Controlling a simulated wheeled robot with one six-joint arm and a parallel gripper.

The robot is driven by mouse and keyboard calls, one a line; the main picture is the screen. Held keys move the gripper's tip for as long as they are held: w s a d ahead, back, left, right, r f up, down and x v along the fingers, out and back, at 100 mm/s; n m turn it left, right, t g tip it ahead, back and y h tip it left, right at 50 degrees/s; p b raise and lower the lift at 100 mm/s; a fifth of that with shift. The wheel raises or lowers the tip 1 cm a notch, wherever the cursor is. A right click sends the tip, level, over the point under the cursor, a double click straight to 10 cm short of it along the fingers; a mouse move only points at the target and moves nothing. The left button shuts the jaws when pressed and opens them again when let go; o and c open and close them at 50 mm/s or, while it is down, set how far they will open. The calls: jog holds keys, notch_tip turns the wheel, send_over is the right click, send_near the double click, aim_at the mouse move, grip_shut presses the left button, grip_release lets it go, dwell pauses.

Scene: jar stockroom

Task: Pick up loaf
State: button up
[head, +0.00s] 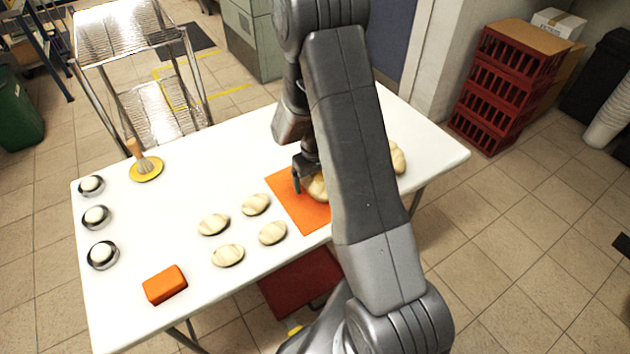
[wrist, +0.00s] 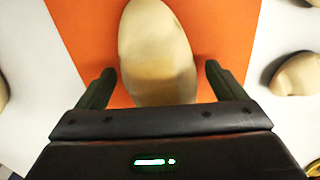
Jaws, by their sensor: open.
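A pale, oval loaf (wrist: 155,50) lies on an orange mat (wrist: 222,35) in the wrist view. My gripper (wrist: 157,85) is open, with one finger on each side of the loaf's near end; I see gaps between the loaf and both fingers. In the head view, my arm hides most of this loaf, and only an edge of the loaf (head: 317,188) shows on the mat (head: 310,215). My gripper (head: 300,180) is over the mat there. Several similar loaves lie on the white table left of the mat, one of them a nearby loaf (head: 272,232).
Another loaf (head: 398,158) lies right of my arm. An orange block (head: 164,284), a yellow disc with a wooden-handled tool (head: 147,167), and three small bowls with white contents, one a front bowl (head: 102,254), stand on the table's left. The table's back left (head: 215,165) is clear.

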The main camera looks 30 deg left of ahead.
jog(key=shift+f, duration=0.2)
jog(key=c, duration=1.2)
jog(key=shift+r, duration=0.15)
